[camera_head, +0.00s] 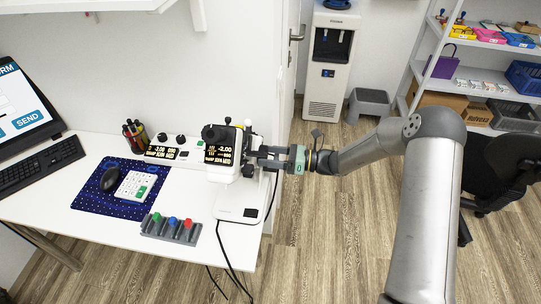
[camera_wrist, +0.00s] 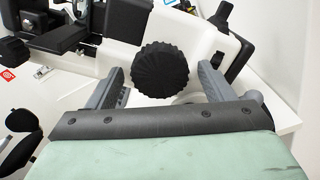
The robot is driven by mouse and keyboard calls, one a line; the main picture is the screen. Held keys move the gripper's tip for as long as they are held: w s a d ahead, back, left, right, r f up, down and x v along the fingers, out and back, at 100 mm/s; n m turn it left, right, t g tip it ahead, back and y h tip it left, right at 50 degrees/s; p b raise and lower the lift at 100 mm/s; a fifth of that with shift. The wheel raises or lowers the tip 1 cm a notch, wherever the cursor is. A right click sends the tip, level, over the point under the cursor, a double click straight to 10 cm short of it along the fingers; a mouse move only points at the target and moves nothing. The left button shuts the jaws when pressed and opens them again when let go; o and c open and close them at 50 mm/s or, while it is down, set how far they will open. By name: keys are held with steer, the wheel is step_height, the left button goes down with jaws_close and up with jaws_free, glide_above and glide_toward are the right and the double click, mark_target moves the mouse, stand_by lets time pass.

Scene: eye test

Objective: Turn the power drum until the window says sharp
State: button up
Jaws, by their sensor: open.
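The power drum, a black ribbed knob (camera_wrist: 163,71), is on the side of a white eye-test instrument (camera_head: 224,172) on the desk. My gripper (camera_head: 256,158) is at the instrument's right side. In the wrist view its fingers stand open, one on each side of the knob, with gaps visible; I cannot tell how far the tips reach along it. The window (camera_head: 219,154) on the instrument shows light text on black. Its top reads about -2.00; the lower word is too small to read surely.
A second dark display (camera_head: 166,152) stands left of the instrument. A rack with coloured knobs (camera_head: 171,228) is in front, and a keypad (camera_head: 136,186) lies on a blue mat (camera_head: 90,203). A monitor (camera_head: 22,108) is far left. Cables hang over the front edge.

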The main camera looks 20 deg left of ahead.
steer(key=w+d+b, duration=0.2)
steer(key=d+b, duration=0.1)
steer(key=d, duration=1.4)
steer(key=shift+d, duration=0.15)
steer(key=shift+w, duration=0.1)
steer(key=s+d+r+n+g+h, duration=0.1)
steer(key=s+r+n+h, duration=0.2)
steer(key=s+n+h, duration=0.35)
steer(key=s+d+r+n+g+h, duration=0.1)
steer(key=s+d+r+n+h, duration=0.2)
steer(key=s, duration=0.6)
steer(key=s+d+r+n+t+h, duration=0.3)
steer(key=s+d+n+h, duration=0.5)
steer(key=s+n, duration=0.4)
steer(key=shift+s+d+r+t, duration=0.2)
steer(key=shift+s+d+t, duration=0.25)
steer(key=shift+d+t, duration=0.4)
